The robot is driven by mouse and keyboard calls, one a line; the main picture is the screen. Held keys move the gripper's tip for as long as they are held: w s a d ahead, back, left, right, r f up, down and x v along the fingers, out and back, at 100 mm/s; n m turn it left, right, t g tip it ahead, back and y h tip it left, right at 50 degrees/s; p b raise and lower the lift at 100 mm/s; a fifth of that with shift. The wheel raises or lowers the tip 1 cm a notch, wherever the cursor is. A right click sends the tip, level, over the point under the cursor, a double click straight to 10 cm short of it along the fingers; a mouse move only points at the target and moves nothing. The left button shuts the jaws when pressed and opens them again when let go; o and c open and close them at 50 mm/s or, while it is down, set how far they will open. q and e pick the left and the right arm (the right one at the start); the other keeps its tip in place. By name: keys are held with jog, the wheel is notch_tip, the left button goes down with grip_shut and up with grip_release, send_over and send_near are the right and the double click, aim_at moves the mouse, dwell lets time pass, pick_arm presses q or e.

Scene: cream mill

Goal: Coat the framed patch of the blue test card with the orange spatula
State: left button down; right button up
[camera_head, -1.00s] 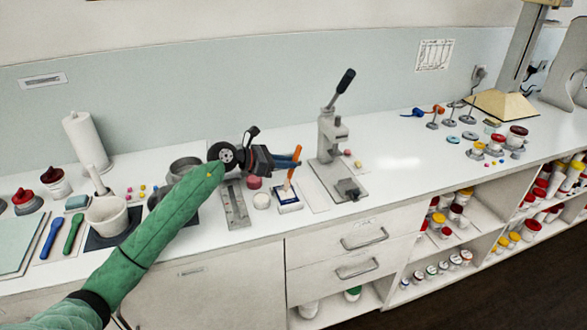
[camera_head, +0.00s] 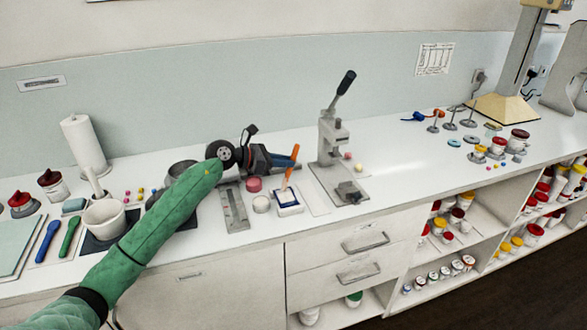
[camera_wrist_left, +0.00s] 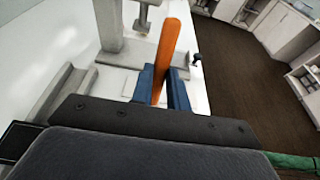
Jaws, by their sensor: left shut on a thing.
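My left gripper (camera_head: 292,161) is shut on the orange spatula (camera_head: 294,151). The spatula stands nearly upright, with its handle above the fingers and its lower part reaching down to the blue test card (camera_head: 299,208). In the left wrist view the orange handle (camera_wrist_left: 168,45) rises between the blue fingers (camera_wrist_left: 163,85). The card lies on the counter with a pale area in a blue border. The spatula's lower end is over the card; I cannot tell whether it touches. My right gripper does not show.
A grey lever press (camera_head: 333,150) stands close to the right of the card. A white jar (camera_head: 261,204), a pink-red jar (camera_head: 254,184) and a metal gauge plate (camera_head: 235,208) are to its left. Blue (camera_head: 48,241) and green (camera_head: 70,236) spatulas lie at far left.

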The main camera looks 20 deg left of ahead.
pick_arm(q)
jog(key=shift+s+d, duration=0.65)
jog(key=shift+s, duration=0.3)
